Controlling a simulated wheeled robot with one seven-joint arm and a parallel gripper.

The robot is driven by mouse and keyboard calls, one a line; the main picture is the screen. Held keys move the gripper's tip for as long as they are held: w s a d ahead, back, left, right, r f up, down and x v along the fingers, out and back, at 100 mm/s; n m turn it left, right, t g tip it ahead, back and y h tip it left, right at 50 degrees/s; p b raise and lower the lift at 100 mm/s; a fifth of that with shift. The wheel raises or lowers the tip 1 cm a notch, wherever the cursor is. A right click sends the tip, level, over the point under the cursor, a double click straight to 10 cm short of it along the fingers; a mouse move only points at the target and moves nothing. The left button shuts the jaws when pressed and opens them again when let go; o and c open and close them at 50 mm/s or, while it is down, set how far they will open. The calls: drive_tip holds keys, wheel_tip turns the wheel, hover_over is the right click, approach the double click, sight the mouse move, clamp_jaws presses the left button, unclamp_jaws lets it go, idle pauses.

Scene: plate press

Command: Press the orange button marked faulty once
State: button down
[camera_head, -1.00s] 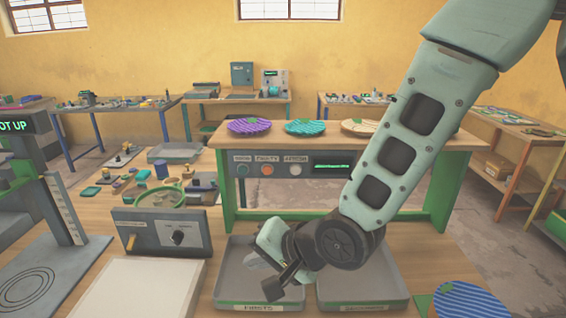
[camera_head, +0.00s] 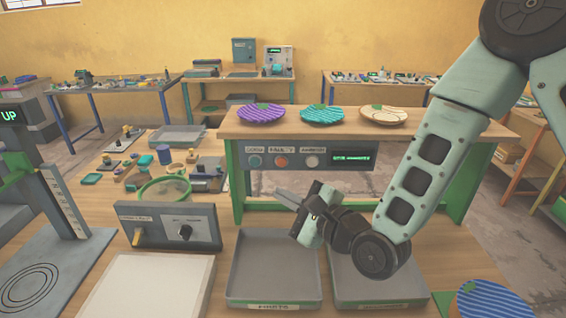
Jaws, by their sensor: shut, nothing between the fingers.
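The orange button (camera_head: 282,161) sits under the label "FAULTY" on the grey panel (camera_head: 348,165) below the wooden shelf. A teal button (camera_head: 254,161) is left of it and a pale button (camera_head: 312,161) is right of it. My gripper (camera_head: 280,194) is shut and empty. Its fingers point up and left, a little below the orange button in the picture. I cannot tell the gap in depth between them, but they do not appear to touch the button. The orange button is in plain view.
Three plates lie on the shelf (camera_head: 228,126): purple (camera_head: 260,113), teal (camera_head: 322,115) and cream (camera_head: 383,115). Two grey trays (camera_head: 275,296) stand below my gripper. A control box (camera_head: 170,228) is at left. A blue striped plate (camera_head: 490,302) lies at lower right.

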sight(282, 162)
drive_tip(key=shift+w, duration=0.1)
drive_tip(key=w, duration=0.8)
drive_tip(key=shift+w+p, duration=0.3)
drive_tip(key=shift+p, duration=0.15)
drive_tip(key=shift+w+d, duration=0.1)
drive_tip(key=shift+w, duration=0.05)
idle(1.6)
drive_tip(key=shift+w, duration=0.25)
drive_tip(key=shift+w, duration=0.4)
idle(0.6)
drive_tip(key=shift+s, duration=0.8)
